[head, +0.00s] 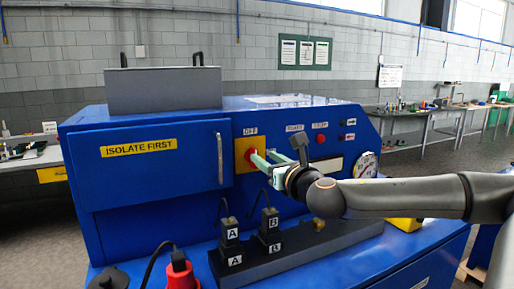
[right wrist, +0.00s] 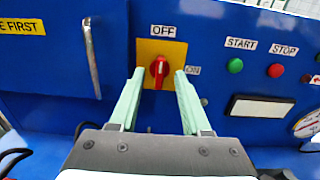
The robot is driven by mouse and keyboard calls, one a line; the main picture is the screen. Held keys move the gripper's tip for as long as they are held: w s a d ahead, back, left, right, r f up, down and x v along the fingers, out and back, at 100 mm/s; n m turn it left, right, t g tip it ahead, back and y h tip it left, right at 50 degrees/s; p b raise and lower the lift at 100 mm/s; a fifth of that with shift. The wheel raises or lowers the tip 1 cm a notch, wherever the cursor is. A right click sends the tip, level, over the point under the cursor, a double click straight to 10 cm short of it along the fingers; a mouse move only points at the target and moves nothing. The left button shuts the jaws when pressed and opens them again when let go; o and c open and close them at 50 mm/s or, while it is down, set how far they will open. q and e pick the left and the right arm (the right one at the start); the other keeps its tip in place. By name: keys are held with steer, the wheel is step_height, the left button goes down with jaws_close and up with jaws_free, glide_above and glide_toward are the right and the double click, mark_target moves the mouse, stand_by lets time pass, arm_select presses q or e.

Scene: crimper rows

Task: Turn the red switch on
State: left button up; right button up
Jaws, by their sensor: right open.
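The red switch (right wrist: 159,68) is a rotary knob on a yellow plate (right wrist: 150,49) on the blue machine's front. In the right wrist view its handle stands upright, toward the OFF label (right wrist: 163,31); the ON label (right wrist: 193,70) is to its right. My right gripper (right wrist: 158,74) is open, with one pale green finger on each side of the knob in that view. Whether the fingers touch it I cannot tell. In the head view the right gripper (head: 258,157) reaches the yellow plate (head: 239,154) from the right and partly hides the knob. My left gripper is not in view.
A green START button (right wrist: 235,65) and a red STOP button (right wrist: 276,70) are right of the switch. A door handle (head: 220,158) is to its left. Below stand black blocks marked A (head: 232,234) and B (head: 271,221), and a red plug (head: 181,272).

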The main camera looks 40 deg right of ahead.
mark_target(256, 151)
steer(key=shift+x, duration=2.95)
steer(key=shift+d, duration=0.1)
jaws_close()
